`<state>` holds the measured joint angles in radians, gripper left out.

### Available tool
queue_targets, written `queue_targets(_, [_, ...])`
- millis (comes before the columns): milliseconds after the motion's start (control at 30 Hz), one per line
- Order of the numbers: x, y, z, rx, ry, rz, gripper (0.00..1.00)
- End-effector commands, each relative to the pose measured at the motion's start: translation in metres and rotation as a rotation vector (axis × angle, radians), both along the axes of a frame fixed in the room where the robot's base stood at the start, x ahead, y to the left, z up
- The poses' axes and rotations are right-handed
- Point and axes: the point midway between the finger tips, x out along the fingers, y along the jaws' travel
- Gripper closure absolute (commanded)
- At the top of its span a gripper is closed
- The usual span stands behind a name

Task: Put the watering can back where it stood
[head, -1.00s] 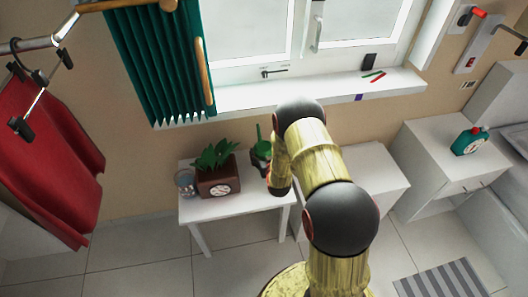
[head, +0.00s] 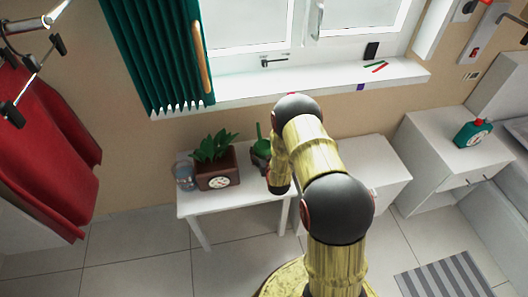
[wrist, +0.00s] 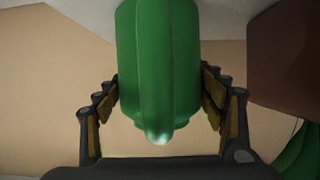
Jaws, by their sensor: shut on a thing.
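The green watering can (head: 262,146) is at the right rear of the small white table (head: 240,200), beside the planter. My gripper (head: 261,160) is around it, mostly hidden behind my arm in the head view. In the wrist view my gripper (wrist: 160,100) has one finger on each side of the can's green body (wrist: 158,60), shut on it. I cannot tell whether the can's base touches the tabletop.
A brown planter (head: 217,170) with a leafy plant and clock face stands just left of the can; it also shows in the wrist view (wrist: 285,50). A glass jar (head: 184,176) stands farther left. The windowsill (head: 300,85) runs behind. A white cabinet (head: 380,170) is at right.

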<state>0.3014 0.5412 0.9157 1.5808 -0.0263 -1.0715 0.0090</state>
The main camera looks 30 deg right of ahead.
Motion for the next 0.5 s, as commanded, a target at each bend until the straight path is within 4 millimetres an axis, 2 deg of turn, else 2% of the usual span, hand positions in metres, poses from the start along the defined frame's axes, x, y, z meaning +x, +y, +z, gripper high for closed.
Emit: queue_targets(500, [0.0012, -0.0004, -0.004, -0.001, -0.004, 0.0, 0.85])
